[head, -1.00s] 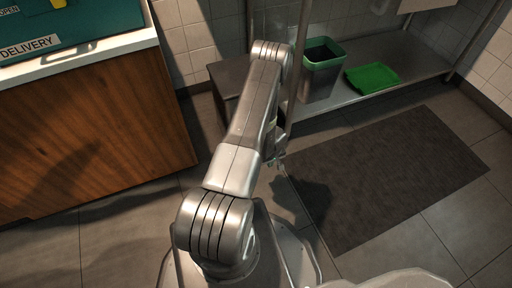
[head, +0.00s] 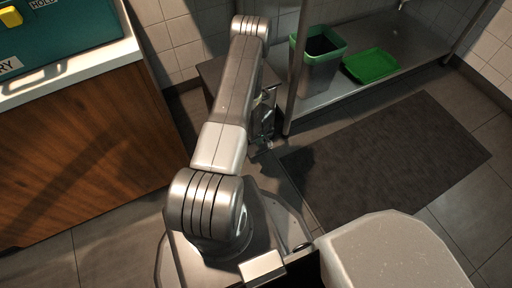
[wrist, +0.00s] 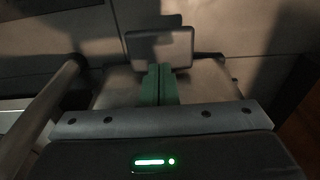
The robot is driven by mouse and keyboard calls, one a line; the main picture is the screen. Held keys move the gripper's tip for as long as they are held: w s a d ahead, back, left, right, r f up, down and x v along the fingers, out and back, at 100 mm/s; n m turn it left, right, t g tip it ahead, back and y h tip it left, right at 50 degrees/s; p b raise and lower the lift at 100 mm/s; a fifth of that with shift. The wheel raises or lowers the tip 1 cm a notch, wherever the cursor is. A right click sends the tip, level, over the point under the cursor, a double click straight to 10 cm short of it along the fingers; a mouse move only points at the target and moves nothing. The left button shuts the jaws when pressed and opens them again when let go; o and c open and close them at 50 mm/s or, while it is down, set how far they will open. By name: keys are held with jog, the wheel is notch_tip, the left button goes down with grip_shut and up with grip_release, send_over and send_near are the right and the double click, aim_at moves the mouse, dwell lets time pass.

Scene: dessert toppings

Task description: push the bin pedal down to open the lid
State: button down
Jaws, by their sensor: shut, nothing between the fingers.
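The bin (head: 209,74) is a dark grey box against the back wall, left of the shelf in the head view. My arm hides much of it, and its lid looks flat and shut. In the wrist view a dark rectangular plate (wrist: 178,48), which looks like the pedal, lies just beyond my gripper (wrist: 159,68). The two green fingers are shut together and empty. Their tips overlap the plate's near edge in the picture; I cannot tell whether they touch it. In the head view my gripper is low, near the floor in front of the bin, partly hidden by my arm.
A metal shelf (head: 385,88) on the right holds a green-rimmed container (head: 318,70) and a green tray (head: 370,66). Its upright post (head: 297,75) stands close to my gripper. A wooden counter (head: 80,145) is on the left. A dark mat (head: 385,155) covers open floor.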

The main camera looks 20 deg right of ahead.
aim_at(258, 150)
jog(key=shift+w+f+b, duration=0.2)
jog(key=shift+f+b, duration=1)
jog(key=shift+f, duration=0.55)
jog(key=shift+w+f+b, duration=0.15)
jog(key=shift+f+b, duration=1)
jog(key=shift+f, duration=0.6)
jog(key=shift+f, duration=0.1)
